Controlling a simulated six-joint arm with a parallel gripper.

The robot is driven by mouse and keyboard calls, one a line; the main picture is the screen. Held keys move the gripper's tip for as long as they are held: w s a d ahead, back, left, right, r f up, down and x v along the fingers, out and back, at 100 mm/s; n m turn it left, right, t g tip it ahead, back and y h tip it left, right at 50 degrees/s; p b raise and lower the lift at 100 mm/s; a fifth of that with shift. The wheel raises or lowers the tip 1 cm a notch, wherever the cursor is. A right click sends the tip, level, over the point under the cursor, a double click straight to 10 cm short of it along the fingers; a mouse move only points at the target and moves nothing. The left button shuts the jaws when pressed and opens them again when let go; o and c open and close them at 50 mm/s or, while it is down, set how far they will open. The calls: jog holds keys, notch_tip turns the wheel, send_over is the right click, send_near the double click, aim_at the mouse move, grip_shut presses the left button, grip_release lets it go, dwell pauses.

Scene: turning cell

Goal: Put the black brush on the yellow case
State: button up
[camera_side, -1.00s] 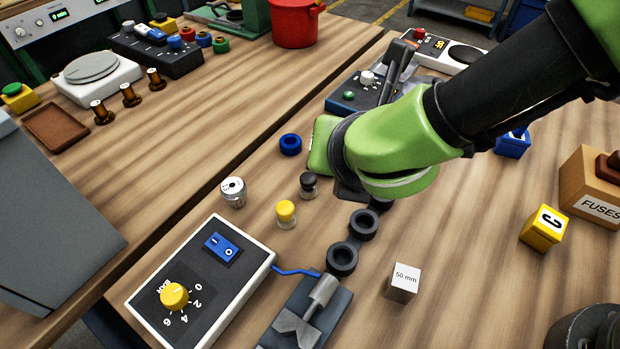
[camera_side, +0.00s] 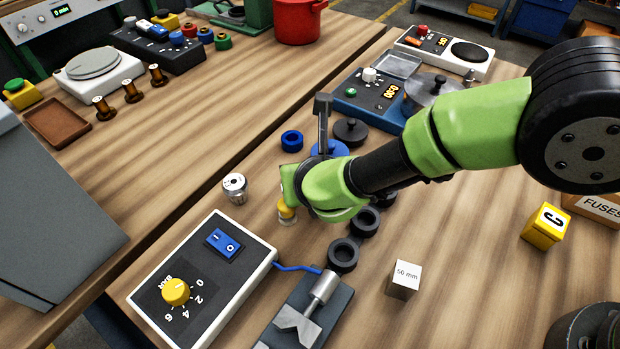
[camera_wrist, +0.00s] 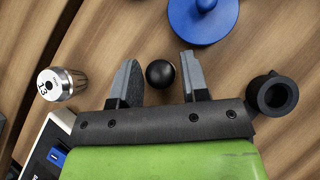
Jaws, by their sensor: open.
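No thing plainly looks like a brush. The nearest match is a small black-knobbed piece, whose round black top (camera_wrist: 160,74) lies between my gripper's fingers (camera_wrist: 160,60) in the wrist view. The gripper is open; I see no contact with the knob, and the height between them is unclear. In the side view my green wrist hides the fingers and the black piece. A yellow-topped piece (camera_side: 286,211) shows partly beneath the wrist. A yellow cube marked C (camera_side: 545,226) stands at the right. I cannot tell which is the yellow case.
A metal cylinder (camera_side: 235,187) stands left of my gripper, also in the wrist view (camera_wrist: 62,83). A blue disc with a post (camera_wrist: 204,18) stands beyond the fingers. Black rings (camera_side: 343,255), a white 50 mm cube (camera_side: 404,280) and a dial box (camera_side: 203,284) are nearer.

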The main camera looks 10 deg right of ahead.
jog(key=shift+w+f, duration=0.25)
jog(key=shift+w, duration=0.05)
jog(key=c, duration=0.8)
jog(key=shift+o, duration=0.2)
